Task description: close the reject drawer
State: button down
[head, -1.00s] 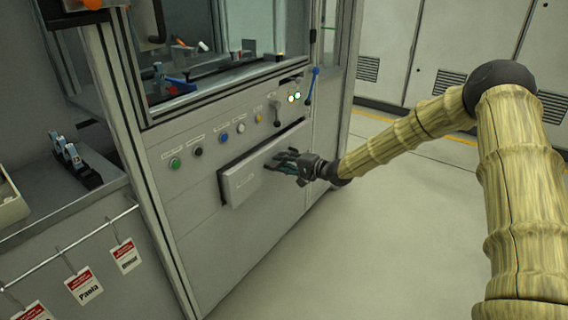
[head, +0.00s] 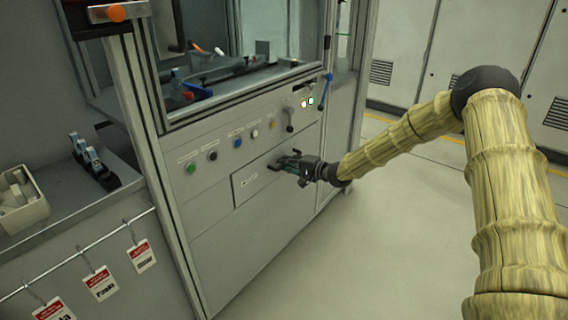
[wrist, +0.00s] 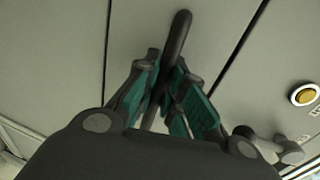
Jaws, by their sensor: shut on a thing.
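The reject drawer (head: 250,183) is a grey front with a small label, low on the machine's panel in the head view. Its face looks flush, or nearly flush, with the panel around it. My gripper (head: 285,163) is at the right part of the drawer front. In the wrist view, the teal fingers of my gripper (wrist: 168,92) are closed around the dark bar handle (wrist: 179,38) of the drawer. The fingers cover part of the handle.
A row of buttons, including a green one (head: 191,168), and a black lever (head: 290,120) sit above the drawer. A blue-handled lever (head: 326,85) is at the upper right. Red-and-white tags (head: 100,283) hang from a rail at left. Floor at right is clear.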

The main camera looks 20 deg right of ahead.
jog(key=c, duration=1.5)
grip_release()
jog(key=shift+w+a, duration=0.2)
jog(key=shift+s+d, duration=0.1)
jog(key=shift+d, duration=0.05)
jog(key=shift+s+d+r, duration=0.1)
jog(key=shift+s+d, duration=0.2)
jog(key=v, duration=1.1)
